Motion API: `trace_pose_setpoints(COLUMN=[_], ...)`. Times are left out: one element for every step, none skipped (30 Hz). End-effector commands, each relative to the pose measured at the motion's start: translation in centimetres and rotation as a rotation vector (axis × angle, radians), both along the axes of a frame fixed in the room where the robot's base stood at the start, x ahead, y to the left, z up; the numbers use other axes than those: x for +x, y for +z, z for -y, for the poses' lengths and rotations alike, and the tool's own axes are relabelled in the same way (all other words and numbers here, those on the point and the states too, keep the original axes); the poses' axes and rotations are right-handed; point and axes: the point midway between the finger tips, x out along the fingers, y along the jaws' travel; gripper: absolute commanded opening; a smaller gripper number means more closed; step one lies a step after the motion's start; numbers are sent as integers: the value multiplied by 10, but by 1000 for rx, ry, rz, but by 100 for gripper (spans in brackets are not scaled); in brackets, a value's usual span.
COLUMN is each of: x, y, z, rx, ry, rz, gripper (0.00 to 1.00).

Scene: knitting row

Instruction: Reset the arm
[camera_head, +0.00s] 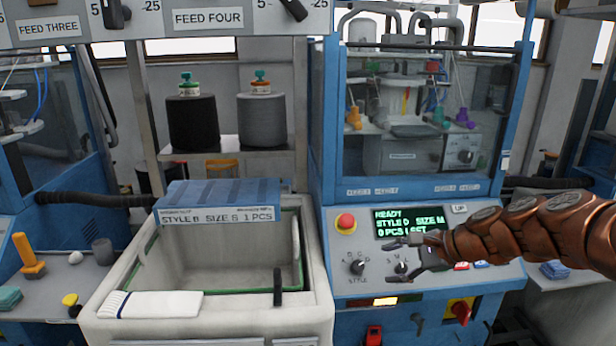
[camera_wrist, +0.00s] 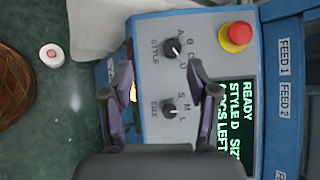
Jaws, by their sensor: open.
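My gripper (camera_head: 396,262) is open and empty in front of the blue machine's control panel (camera_head: 345,292), close to the SIZE knob (camera_head: 401,268). My copper-coloured arm reaches in from the right edge. In the wrist view my gripper's fingers (camera_wrist: 161,72) stand apart, with the STYLE knob (camera_wrist: 173,49) and the SIZE knob (camera_wrist: 171,109) showing between them. I cannot tell whether a finger touches the panel. The green-lettered display (camera_head: 408,221) reads READY, STYLE D, SIZE M; my gripper partly covers its lower edge.
A red stop button (camera_head: 346,221) sits left of the display. A red rotary switch (camera_head: 461,311) is lower right. A pale bin (camera_head: 120,327) stands left of the machine, with a folded white cloth (camera_head: 152,304) on its front rim. A round white-and-red item (camera_wrist: 52,56) lies on the floor.

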Motion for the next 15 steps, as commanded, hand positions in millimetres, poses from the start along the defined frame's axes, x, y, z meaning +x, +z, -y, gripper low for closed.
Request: trace_pose_setpoints(x=[-12, -21, -34, -46, -58, -74, -85, -97, -115, -128, -140, -156, -168, -181, -198], y=[4, 5, 4, 3, 2, 1, -1, -3, -6, -8, -11, -14, -16, -19, -23], z=[-18, -28, -43, -54, -64, -75, -82, -88, -96, -101, -104, -107, -109, -110, -110], rx=[-42, -73, -115, -149, -185, -232, -267, -301, -345, -377, -409, -451, -484, -514, -553], ry=[67, 113, 180, 235, 289, 359, 410, 460, 529, 580, 630, 693, 737, 784, 846], rz=[9, 13, 17, 19, 23, 29, 31, 31, 33, 32, 29, 29, 29, 26, 18], gripper=[59, 59, 59, 59, 59, 59, 59, 59, 59, 59, 59, 59, 59, 59, 59])
